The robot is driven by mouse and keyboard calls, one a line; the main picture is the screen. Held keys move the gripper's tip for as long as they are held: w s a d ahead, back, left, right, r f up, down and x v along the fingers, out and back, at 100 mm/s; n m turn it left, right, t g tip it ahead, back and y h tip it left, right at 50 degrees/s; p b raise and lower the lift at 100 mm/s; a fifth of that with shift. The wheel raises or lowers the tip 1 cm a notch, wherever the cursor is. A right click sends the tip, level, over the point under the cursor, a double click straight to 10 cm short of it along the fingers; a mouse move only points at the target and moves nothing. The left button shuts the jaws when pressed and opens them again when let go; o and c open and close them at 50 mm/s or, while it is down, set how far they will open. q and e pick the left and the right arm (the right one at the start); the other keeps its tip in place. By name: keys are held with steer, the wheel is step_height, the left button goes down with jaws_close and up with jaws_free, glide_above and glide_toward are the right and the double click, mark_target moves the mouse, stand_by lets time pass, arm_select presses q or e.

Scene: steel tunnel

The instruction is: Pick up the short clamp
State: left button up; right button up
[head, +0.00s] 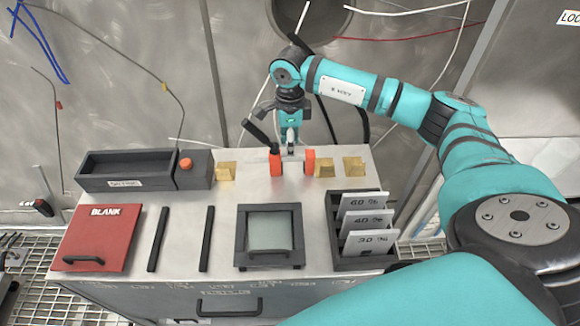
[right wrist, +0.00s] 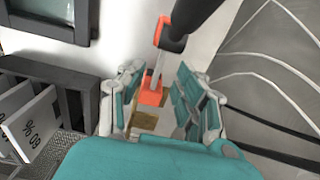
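The short clamp has orange jaws and a black handle. In the head view its orange jaw (head: 276,164) stands on the table top near the back, with the handle tilted up to the left. In the right wrist view the clamp's orange end (right wrist: 152,90) appears in the gap between the fingertips, with its bar and black handle rising beyond. My right gripper (head: 291,148) points down over the clamp; its fingers stand apart on either side in the right wrist view (right wrist: 158,98). Whether they touch the clamp is hard to tell. My left gripper is not in view.
Gold blocks (head: 354,169) sit on both sides of the clamp. In front are a rack of percent plates (head: 337,242), a framed glass pane (head: 240,240), two black bars and a red BLANK plate (head: 98,235). A black tray (head: 85,173) stands back left. The metal wall is behind.

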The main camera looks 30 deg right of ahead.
mark_target(280, 163)
step_height(280, 163, down, 4)
steer(key=shift+f+b, duration=0.15)
steer(key=shift+b, duration=0.95)
steer(key=shift+c, duration=0.3)
jaws_close()
steer(key=shift+w+r, duration=0.1)
steer(key=shift+r, duration=0.1)
